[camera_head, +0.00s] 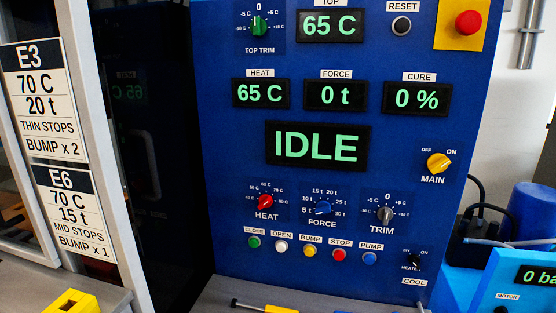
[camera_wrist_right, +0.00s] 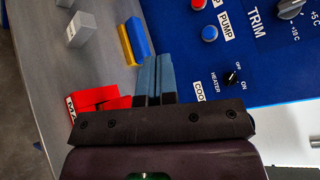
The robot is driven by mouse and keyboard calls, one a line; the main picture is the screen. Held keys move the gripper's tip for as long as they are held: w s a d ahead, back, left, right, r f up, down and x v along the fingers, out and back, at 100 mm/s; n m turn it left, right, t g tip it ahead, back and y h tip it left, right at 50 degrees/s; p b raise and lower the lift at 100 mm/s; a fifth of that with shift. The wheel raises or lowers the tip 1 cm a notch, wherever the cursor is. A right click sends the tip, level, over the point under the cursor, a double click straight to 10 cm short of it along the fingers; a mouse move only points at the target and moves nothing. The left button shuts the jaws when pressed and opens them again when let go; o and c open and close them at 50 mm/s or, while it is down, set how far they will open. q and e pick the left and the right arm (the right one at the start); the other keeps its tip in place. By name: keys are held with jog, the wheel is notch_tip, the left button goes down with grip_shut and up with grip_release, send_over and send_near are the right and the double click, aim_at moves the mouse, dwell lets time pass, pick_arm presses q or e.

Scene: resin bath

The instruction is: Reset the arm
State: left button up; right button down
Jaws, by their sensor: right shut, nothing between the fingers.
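My right gripper (camera_wrist_right: 157,60) shows in the right wrist view with its two blue-grey fingers side by side, shut and empty. The fingers are over the grey ledge, beside the lower edge of the blue control panel (camera_wrist_right: 270,60). The HEATER/COOL switch (camera_wrist_right: 232,77) is to their right in that view, and the blue PUMP button (camera_wrist_right: 210,34) is beyond them. No gripper shows in the head view, where the panel (camera_head: 225,200) reads IDLE on its large display (camera_head: 318,145), with HEAT 65 C, FORCE 0 t and CURE 0 %. My left gripper is out of sight.
On the grey ledge (camera_wrist_right: 45,60) are a red piece (camera_wrist_right: 97,99), a yellow block (camera_wrist_right: 126,46), a blue block (camera_wrist_right: 138,36) and small grey metal blocks (camera_wrist_right: 79,29). In the head view, a yellow block (camera_head: 68,302) is lower left and a blue pump unit (camera_head: 515,290) lower right.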

jog(key=s+a+f+n+g+h, duration=0.2)
jog(key=s+a+f+n+g, duration=0.1)
jog(key=s+n, duration=0.3)
jog(key=s+a+f+n+g+h, duration=0.1)
jog(key=s+a+f+n+g, duration=0.15)
jog(key=s+n, duration=0.25)
jog(key=s+d+r+n+g+h, duration=0.2)
jog(key=s+d+n+g+h, duration=0.25)
jog(key=s+h, duration=0.5)
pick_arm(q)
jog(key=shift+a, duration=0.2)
pick_arm(e)
jog(key=w+f+n+t+y, duration=0.1)
jog(key=w+f+t+y, duration=0.1)
jog(key=w+f+t, duration=0.4)
jog(key=shift+f+n+t, duration=0.35)
jog(key=shift+f+t, duration=1.05)
jog(key=shift+f, duration=1.05)
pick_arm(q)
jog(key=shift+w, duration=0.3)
pick_arm(e)
jog(key=shift+a, duration=0.15)
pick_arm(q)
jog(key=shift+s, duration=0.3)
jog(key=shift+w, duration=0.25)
